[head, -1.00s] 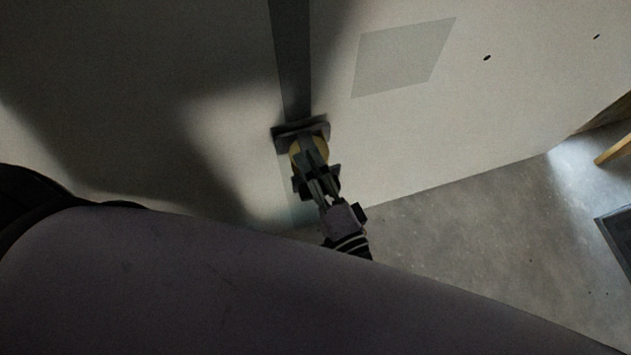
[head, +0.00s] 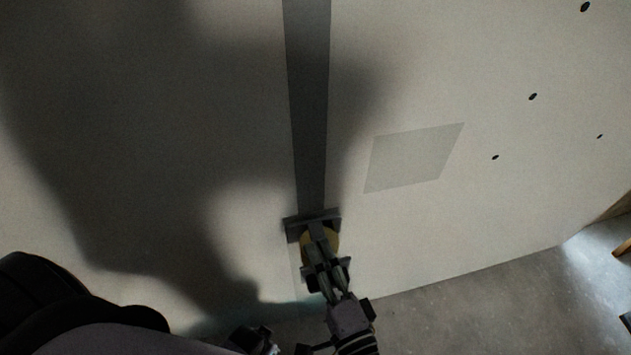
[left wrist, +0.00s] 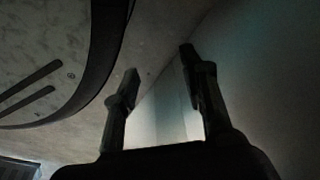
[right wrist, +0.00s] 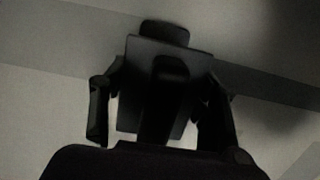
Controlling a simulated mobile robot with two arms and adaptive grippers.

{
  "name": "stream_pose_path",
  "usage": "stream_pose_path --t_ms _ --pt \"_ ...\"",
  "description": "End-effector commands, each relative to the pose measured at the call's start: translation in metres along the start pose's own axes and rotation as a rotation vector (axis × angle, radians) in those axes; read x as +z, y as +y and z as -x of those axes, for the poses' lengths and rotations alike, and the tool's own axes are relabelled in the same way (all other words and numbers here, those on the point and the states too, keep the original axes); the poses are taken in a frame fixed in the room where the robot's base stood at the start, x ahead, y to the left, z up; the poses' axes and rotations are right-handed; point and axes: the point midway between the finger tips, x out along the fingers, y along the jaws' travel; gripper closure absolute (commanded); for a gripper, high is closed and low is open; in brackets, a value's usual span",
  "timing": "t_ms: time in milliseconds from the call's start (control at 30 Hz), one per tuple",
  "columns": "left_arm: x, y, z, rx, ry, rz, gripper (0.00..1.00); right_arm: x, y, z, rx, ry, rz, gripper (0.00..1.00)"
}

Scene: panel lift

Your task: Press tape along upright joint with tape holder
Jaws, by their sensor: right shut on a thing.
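The tape (head: 307,110) is a dark grey upright strip on the pale wall panel (head: 430,90). It runs from the top of the head view down to the tape holder (head: 313,222). The holder is a dark flat head with a yellowish round part below it, at the tape's lower end. My right gripper (head: 320,262) is shut on the holder, low on the panel. In the right wrist view the holder (right wrist: 168,85) sits between the fingers, with the tape band (right wrist: 60,45) behind it. My left gripper (left wrist: 160,95) is open and empty, its fingers apart beside the panel's lower part.
A lighter grey patch (head: 415,157) and several dark dots mark the panel right of the tape. A wooden piece (head: 622,247) stands at the right edge. Broad shadows darken the panel's left side.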

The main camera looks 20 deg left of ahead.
Motion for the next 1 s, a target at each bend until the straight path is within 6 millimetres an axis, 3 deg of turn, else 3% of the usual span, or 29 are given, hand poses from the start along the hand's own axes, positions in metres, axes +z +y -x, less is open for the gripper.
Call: stream_pose_path --t_ms 567,1000 --pt "0.0 0.0 0.001 0.0 0.003 0.0 0.6 0.0 -0.001 -0.001 -0.002 0.001 0.0 0.73" --pt "0.013 0.001 -0.005 0.001 -0.01 -0.001 0.6 0.0 -0.001 -0.002 -0.002 0.0 0.0 0.73"
